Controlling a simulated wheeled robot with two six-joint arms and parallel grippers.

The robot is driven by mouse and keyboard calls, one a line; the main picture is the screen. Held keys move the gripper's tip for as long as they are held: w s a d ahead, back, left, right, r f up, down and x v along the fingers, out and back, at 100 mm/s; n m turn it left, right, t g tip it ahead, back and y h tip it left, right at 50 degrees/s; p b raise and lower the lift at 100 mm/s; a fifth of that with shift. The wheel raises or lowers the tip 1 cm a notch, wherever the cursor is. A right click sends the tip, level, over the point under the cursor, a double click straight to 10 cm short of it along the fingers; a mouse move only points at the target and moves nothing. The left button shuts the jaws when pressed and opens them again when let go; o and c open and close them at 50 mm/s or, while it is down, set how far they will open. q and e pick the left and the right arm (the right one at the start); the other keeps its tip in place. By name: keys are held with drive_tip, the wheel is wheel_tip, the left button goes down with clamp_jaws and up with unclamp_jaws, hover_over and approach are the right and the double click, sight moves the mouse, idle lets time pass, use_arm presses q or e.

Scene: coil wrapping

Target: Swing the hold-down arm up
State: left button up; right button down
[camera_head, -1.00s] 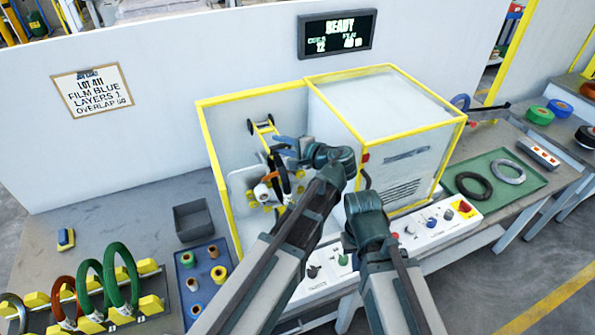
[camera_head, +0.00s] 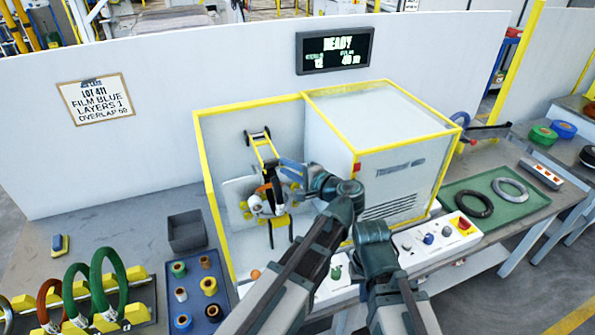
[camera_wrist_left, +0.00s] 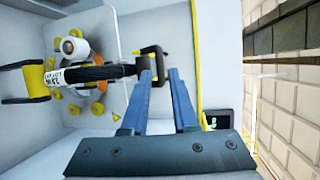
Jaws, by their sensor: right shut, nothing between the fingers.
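My left gripper (camera_head: 284,168) is beside the arm in the head view. In the left wrist view its blue fingers (camera_wrist_left: 159,77) are apart, with the handle right at their tips. I cannot tell whether they touch it. My right gripper (camera_head: 372,236) is low before the machine, shut and empty, its fingers largely hidden by its wrist.
The machine's grey housing (camera_head: 385,145) stands right of the fixture, with a control panel (camera_head: 437,240) in front. A bin (camera_head: 187,231), a tray of spools (camera_head: 196,325) and coils on a rack (camera_head: 103,285) are left. A display (camera_head: 335,52) reads READY.

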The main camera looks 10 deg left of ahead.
use_arm(q)
drive_tip(key=shift+s+d, duration=0.2)
drive_tip(key=shift+d, duration=0.1)
use_arm(e)
drive_tip(key=shift+s+d, duration=0.15)
drive_tip(key=shift+d, duration=0.15)
